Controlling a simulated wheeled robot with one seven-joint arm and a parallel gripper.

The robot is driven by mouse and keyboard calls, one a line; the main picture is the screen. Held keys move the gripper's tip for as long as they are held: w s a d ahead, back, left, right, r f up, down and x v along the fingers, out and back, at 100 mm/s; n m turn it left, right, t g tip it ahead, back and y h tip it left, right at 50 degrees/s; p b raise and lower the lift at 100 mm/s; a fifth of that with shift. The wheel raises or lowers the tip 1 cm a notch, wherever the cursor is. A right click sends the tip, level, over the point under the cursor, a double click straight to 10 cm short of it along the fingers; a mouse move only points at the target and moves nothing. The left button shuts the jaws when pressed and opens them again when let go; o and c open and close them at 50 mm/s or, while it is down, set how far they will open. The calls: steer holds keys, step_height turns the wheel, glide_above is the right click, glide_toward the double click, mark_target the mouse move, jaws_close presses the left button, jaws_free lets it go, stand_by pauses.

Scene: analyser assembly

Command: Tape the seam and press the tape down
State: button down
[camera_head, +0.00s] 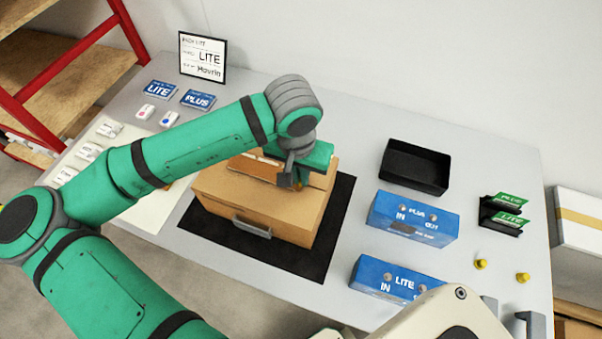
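A brown cardboard box (258,199) stands closed-looking on a black mat (331,215) in the middle of the table. My gripper (290,182) is at the top of the box, over its right part. Whether it touches the top cannot be told.
A black tray (414,167), a blue PLUS box (412,218) and a blue LITE box (391,278) stand right of the mat. Green cards (510,209) stand in a black holder. An order sign (202,58) stands behind. White packets (89,151) lie at left.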

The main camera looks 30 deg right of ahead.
steer(key=c, duration=1.9)
jaws_free()
steer(key=shift+o, duration=0.2)
steer(key=shift+r, duration=3.5)
